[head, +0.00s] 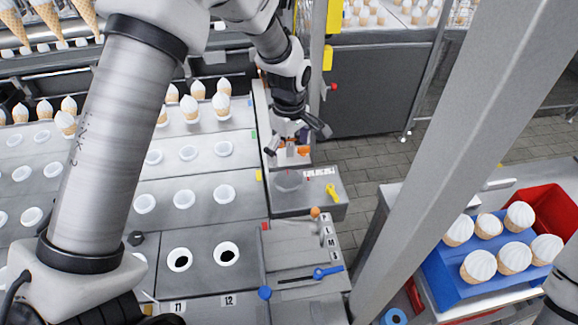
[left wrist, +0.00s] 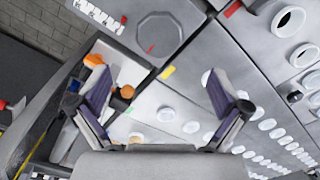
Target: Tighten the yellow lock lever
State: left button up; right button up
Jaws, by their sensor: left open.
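The yellow lock lever (head: 332,191) is small and sits on the right part of a grey control box (head: 290,208), near a white label strip. I cannot make it out in the left wrist view. My left gripper (head: 298,138) is above and beyond the box in the head view, near an orange part (head: 303,151). In the left wrist view the open gripper (left wrist: 160,84) faces the grey panels, with an octagonal plate (left wrist: 158,38) ahead. My right gripper is not in view.
A lower panel has a blue-knobbed lever (head: 322,273) and an orange knob (head: 315,212). Cone trays with white cups (head: 188,153) fill the left. A grey post (head: 430,140) crosses the right, beside a blue crate (head: 450,280) of filled cones. Tiled floor lies behind.

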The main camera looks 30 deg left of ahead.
aim_at(330, 187)
jog(key=k+l, duration=0.5)
jog(key=k, duration=0.2)
jog(key=k+l, duration=0.5)
jog(key=k, duration=0.15)
